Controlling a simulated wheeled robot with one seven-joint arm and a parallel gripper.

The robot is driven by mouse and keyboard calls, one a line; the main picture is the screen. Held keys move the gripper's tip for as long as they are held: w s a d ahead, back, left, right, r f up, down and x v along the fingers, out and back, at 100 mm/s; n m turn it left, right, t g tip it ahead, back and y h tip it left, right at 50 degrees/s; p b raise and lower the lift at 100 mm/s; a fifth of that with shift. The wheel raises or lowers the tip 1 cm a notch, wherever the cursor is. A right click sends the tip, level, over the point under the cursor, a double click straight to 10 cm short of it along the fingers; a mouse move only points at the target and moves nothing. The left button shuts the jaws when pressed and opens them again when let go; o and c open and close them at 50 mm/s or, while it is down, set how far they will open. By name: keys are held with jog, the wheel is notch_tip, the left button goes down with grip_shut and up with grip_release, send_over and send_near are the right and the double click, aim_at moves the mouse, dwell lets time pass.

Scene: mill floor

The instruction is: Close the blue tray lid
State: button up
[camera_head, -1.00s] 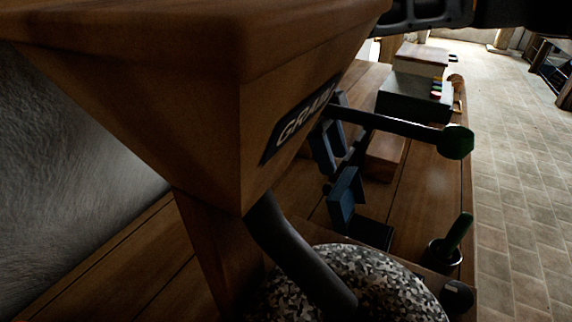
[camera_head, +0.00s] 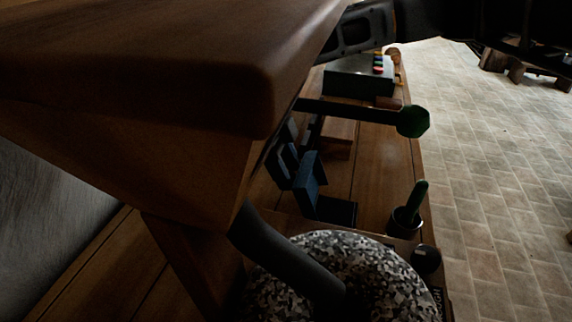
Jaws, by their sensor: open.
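A blue open-sided piece (camera_head: 308,180) stands on the wooden bench, half hidden by the wooden hopper. A flat dark blue part (camera_head: 335,211) lies at its foot, and a blue frame (camera_head: 286,160) stands just behind it. I cannot tell which of these is the tray or its lid. Dark parts that look like my own arm cross the top of the view. My gripper's fingers do not show.
A big wooden hopper (camera_head: 130,100) fills the left and hides much of the bench. A dark rod ends in a green knob (camera_head: 412,121). A speckled round stone (camera_head: 350,260) and a green handle in a cup (camera_head: 411,205) are in front.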

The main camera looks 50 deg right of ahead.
jog(key=shift+c, duration=0.2)
grip_shut()
dwell(0.3)
